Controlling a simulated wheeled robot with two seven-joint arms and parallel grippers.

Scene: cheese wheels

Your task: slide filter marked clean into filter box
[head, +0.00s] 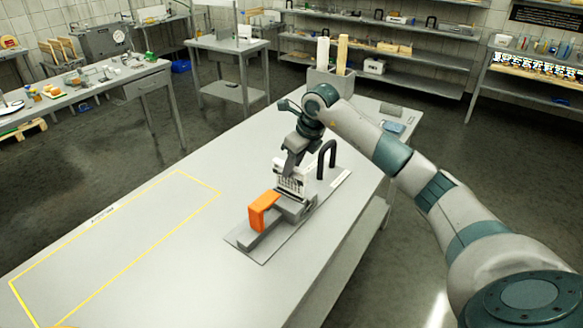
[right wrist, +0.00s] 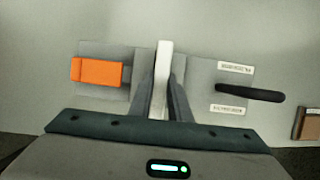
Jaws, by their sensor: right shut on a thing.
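My right gripper (head: 290,160) is shut on a thin white filter (head: 291,183) with a slatted face. It holds the filter upright over the grey filter box (head: 295,208). The filter's lower edge meets the box in the picture; I cannot tell how deep it sits. In the right wrist view the filter (right wrist: 163,65) shows edge-on between the fingers (right wrist: 163,95). An orange block (head: 262,210) stands at the near end of the box; it also shows in the right wrist view (right wrist: 97,72). No clean mark is readable. My left gripper is out of view.
The box sits on a grey base plate (head: 253,250) with a black handle (head: 327,158) and small labels. A grey holder (head: 330,83) with upright white and wooden pieces stands at the table's far end. The yellow-outlined area (head: 120,245) at left is clear.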

